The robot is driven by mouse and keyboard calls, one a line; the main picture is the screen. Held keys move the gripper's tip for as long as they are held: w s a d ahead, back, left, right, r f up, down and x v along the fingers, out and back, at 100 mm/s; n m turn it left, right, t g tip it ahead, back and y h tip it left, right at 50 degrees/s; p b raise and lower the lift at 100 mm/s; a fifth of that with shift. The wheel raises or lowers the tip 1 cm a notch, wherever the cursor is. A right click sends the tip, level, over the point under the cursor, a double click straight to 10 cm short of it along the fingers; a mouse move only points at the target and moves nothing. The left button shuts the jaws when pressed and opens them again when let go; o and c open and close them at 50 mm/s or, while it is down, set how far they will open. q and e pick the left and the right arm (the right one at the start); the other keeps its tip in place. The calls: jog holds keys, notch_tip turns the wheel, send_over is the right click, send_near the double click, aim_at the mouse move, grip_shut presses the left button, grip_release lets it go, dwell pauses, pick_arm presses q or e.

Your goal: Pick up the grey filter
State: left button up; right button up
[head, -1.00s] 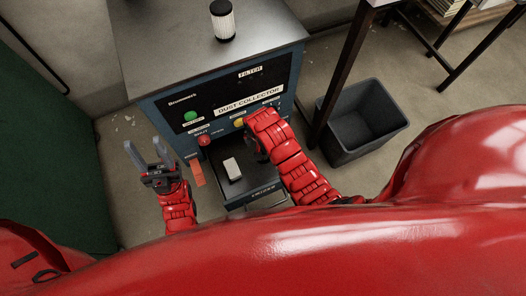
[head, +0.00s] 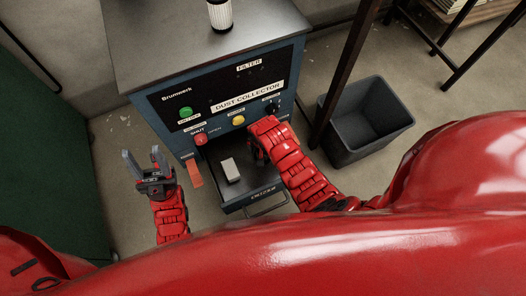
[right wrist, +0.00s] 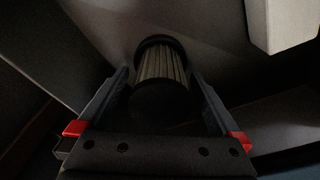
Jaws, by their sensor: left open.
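The grey filter (right wrist: 162,75), a pleated cylinder with dark end caps, shows in the right wrist view between the fingers of my right gripper (right wrist: 160,80). The fingers stand apart on both sides of it, with narrow dark gaps; I see no clear contact. In the head view my right forearm reaches down over the open drawer (head: 246,191) of the dust collector and hides this filter and the gripper's fingers. My left gripper (head: 145,160) is open and empty, left of the dust collector.
A white pleated filter (head: 220,15) with a dark cap stands on top of the dust collector (head: 150,45). A pale block (head: 230,170) lies in the drawer, left of my right arm. A dark bin (head: 365,150) stands right. A green surface (head: 45,150) is at left.

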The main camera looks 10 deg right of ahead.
jog(key=c, duration=1.4)
jog(key=shift+o, duration=0.2)
